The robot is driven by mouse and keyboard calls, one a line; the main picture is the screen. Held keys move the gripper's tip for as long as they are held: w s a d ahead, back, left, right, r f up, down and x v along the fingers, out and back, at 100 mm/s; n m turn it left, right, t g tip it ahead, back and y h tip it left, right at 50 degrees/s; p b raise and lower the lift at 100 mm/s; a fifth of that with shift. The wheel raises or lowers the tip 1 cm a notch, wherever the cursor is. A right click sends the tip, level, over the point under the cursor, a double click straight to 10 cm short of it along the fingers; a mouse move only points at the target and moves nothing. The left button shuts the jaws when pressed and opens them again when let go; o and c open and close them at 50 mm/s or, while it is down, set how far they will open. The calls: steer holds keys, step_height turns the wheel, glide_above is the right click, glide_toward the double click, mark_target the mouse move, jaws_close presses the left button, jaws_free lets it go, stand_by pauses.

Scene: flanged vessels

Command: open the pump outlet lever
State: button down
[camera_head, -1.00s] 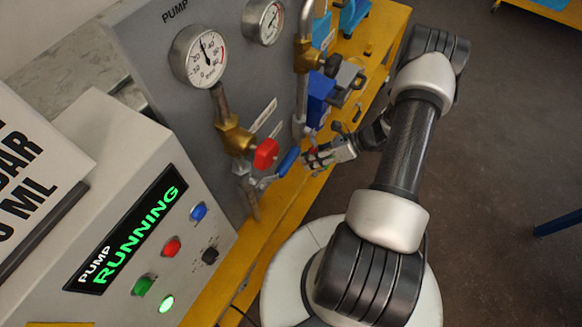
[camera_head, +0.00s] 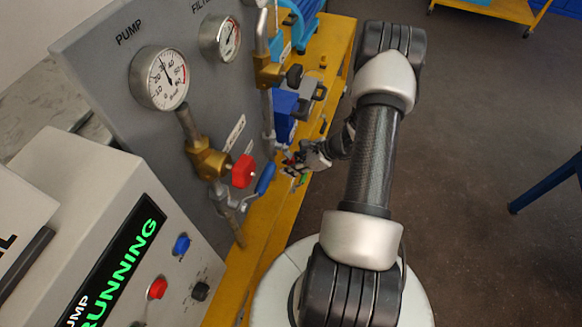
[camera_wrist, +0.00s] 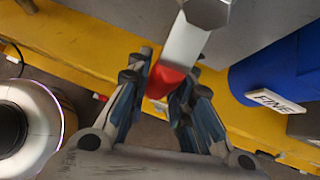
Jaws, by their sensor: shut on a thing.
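In the wrist view a flat metal lever with a red grip (camera_wrist: 168,80) hangs from a hex nut. My gripper (camera_wrist: 160,84) is shut on this red grip, one finger on each side. In the head view my gripper (camera_head: 300,162) is beside the yellow bench edge, below the second pipe; its fingers are small there. A blue-handled lever (camera_head: 265,178) sits on the pipe under the PUMP gauge (camera_head: 159,78), left of and apart from my gripper. The frames do not label either lever as the pump outlet.
A red knob (camera_head: 243,172) and brass valve (camera_head: 208,160) are above the blue-handled lever. The control box display (camera_head: 125,259) shows RUNNING. A blue body (camera_wrist: 268,72) with a FINE tag is close right of my fingers. Open floor (camera_head: 460,130) lies right.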

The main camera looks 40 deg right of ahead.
steer(key=shift+w+d+r, duration=0.1)
steer(key=c, duration=1.4)
jaws_free()
steer(key=v, duration=1.2)
